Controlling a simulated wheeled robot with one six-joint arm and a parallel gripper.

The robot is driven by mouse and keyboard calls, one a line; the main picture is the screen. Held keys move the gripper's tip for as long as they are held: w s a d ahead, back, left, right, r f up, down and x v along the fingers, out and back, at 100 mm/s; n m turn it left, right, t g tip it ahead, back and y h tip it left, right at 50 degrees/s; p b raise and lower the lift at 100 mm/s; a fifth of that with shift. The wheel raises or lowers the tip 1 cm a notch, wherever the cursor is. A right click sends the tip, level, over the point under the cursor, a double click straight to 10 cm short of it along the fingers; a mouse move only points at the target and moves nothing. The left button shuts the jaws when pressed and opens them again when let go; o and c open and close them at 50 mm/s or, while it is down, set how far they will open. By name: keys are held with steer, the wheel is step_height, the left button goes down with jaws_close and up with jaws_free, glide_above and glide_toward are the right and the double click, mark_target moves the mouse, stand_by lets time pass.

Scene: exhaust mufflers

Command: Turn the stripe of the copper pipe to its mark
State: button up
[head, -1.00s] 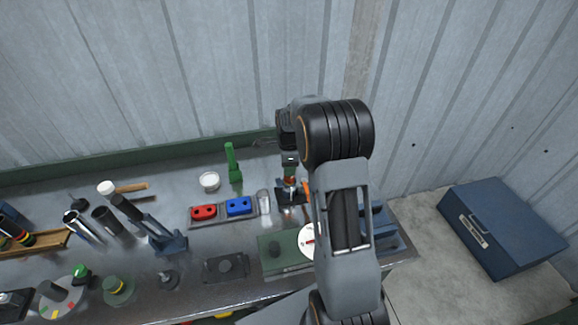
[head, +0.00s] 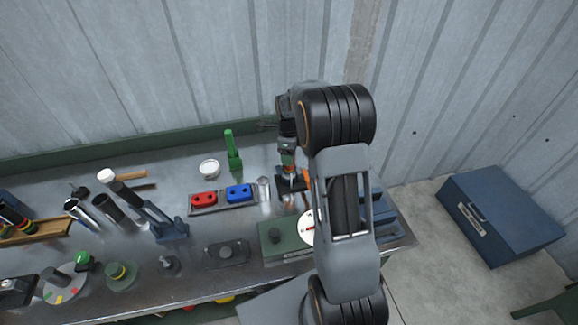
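My gripper (head: 288,168) points down at the back right of the bench, partly hidden by my own arm. It is small in view and I cannot tell whether its fingers are open or shut. Below it is a dark stand (head: 291,184) with a small shiny upright piece at its middle, close to the fingertips. An orange-copper patch shows near the fingertips, but I cannot tell whether it is the copper pipe or part of my gripper. No stripe or mark can be made out.
A tray with a red block (head: 203,200) and a blue block (head: 239,193) lies left of the stand. A green upright tool (head: 232,152) and a white round tub (head: 209,169) stand behind. A green box with a white dial (head: 308,228) is in front.

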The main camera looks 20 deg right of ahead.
steer(key=shift+o, duration=0.5)
step_height(320, 180, up, 14)
steer(key=p, duration=0.5)
steer(key=shift+f, duration=0.15)
